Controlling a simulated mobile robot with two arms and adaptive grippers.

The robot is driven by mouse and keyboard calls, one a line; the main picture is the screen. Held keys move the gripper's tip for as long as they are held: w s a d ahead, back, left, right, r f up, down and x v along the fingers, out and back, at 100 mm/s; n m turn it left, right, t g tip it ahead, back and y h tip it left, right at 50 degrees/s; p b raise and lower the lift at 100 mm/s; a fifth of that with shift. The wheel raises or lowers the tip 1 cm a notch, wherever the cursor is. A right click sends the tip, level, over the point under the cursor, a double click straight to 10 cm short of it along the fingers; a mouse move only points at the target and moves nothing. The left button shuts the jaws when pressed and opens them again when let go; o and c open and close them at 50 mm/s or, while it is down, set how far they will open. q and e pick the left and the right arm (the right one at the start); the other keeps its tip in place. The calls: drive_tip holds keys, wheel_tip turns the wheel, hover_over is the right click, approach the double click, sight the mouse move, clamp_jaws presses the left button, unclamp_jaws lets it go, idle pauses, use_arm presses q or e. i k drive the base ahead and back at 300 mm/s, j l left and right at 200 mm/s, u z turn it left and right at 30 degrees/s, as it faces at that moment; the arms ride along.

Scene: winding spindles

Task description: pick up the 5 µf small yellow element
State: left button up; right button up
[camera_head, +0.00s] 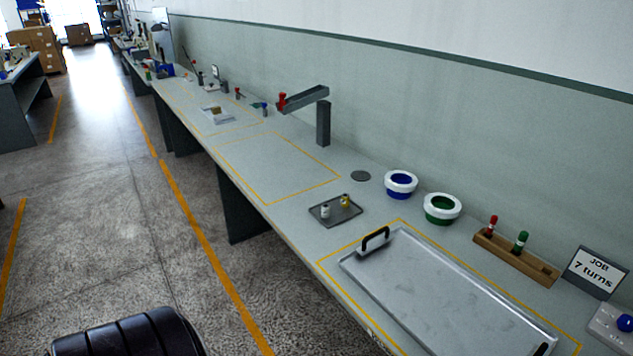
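A small yellow element (345,201) stands on a small dark grey tray (322,222) near the middle of the workbench. A small whitish element (324,211) stands on the same tray, to its left. Both are too small in the picture to read any marking such as 5 µf. Neither of my grippers is in view.
A large metal tray (440,297) with black handles lies at the front right. Blue (401,184) and green (442,208) spools stand behind, beside a wooden rack (515,258) and a "7 turns" sign (595,272). A post with an arm (323,123) rises farther back. The outlined bench area (275,165) is clear.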

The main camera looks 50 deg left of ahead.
sight(346, 199)
drive_tip(key=j+u, duration=0.1)
drive_tip(key=u, duration=1.25)
